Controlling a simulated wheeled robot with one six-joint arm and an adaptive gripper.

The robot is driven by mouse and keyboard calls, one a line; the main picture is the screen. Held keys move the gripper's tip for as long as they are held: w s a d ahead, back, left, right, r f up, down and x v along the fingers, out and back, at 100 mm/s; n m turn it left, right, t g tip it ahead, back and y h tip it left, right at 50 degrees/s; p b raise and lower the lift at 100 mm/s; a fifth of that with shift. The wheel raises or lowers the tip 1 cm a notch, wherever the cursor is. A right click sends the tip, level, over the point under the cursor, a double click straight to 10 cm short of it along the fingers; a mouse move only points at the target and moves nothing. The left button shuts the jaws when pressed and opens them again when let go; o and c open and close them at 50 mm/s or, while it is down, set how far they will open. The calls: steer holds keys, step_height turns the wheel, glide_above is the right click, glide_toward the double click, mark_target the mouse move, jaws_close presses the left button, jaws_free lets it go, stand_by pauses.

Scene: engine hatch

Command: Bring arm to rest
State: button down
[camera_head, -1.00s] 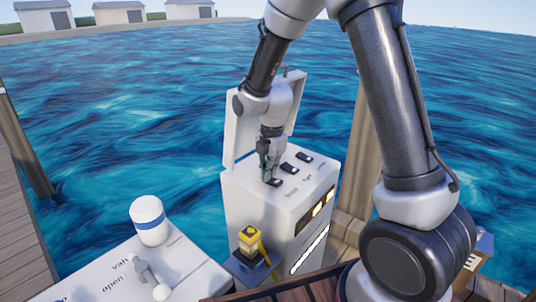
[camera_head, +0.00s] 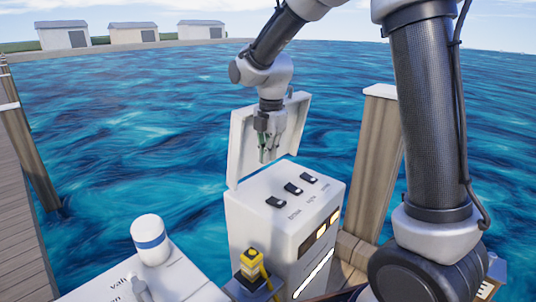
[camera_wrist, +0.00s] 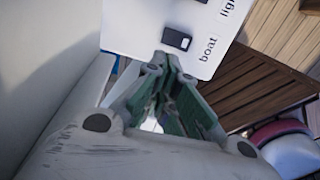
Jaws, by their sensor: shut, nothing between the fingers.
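My gripper (camera_head: 267,158) is shut and empty. It hangs pointing down, above the back left of the white switch box (camera_head: 262,230), apart from its top, in front of the raised lid (camera_head: 296,122). Three black rocker switches sit on the box top: the near one (camera_head: 275,202), a middle one (camera_head: 293,188) and a far one (camera_head: 308,176). In the wrist view, my gripper (camera_wrist: 160,70) shows green finger pads, with one switch (camera_wrist: 176,39) beyond the fingertips, beside the printed word "boat".
A yellow connector (camera_head: 249,262) with a cable stands at the box's front left. A white panel (camera_head: 180,285) with a blue-banded white cylinder (camera_head: 151,240) is at lower left. A wooden post (camera_head: 377,135) rises right of the box. Water lies behind.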

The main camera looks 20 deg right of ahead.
steer(key=s+d+r+m+t, duration=0.2)
steer(key=s+d+r+m, duration=0.7)
steer(key=s+d+m, duration=0.5)
steer(key=s+m, duration=0.3)
steer(key=s, duration=0.1)
steer(key=s+d+r+m+t, duration=0.1)
steer(key=s+d+m, duration=0.3)
steer(key=s+m, duration=0.3)
steer(key=shift+s+m+t, duration=0.3)
steer(key=shift+s, duration=0.3)
